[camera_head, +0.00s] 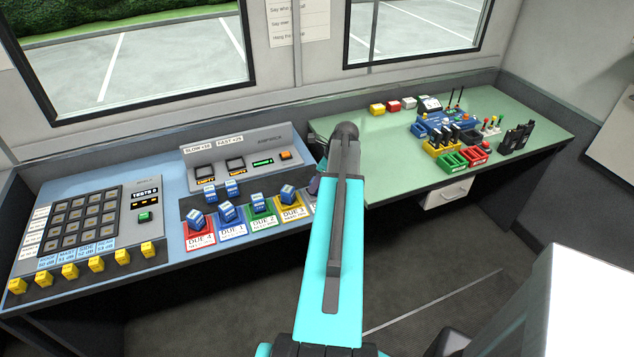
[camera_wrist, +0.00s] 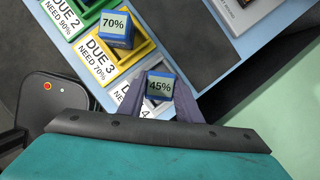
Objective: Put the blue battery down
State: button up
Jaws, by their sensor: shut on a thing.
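A blue battery marked 45% (camera_wrist: 160,86) is between the fingers of my gripper (camera_wrist: 160,98) in the wrist view. It is over or in the pale tray at the end of the row, whose card (camera_wrist: 122,93) is partly covered; I cannot tell whether it touches the tray floor. Another blue battery marked 70% (camera_wrist: 116,27) sits in the yellow tray (camera_wrist: 93,60), labelled DUE 3, NEED 70%. In the head view my arm hides the held battery; a purple finger (camera_head: 314,184) shows at the arm's left edge.
Blue batteries stand in the red (camera_head: 200,239), blue (camera_head: 231,229), green (camera_head: 262,220) and yellow trays. Two more blue batteries (camera_head: 232,188) stand by the grey charger panel (camera_head: 245,150). A green table (camera_head: 385,150) with coloured parts is at right.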

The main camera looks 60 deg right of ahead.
jog(key=shift+f, duration=0.1)
jog(key=o, duration=1.2)
jog(key=shift+c, duration=0.2)
jog(key=b+v, duration=0.3)
jog(key=v, duration=0.9)
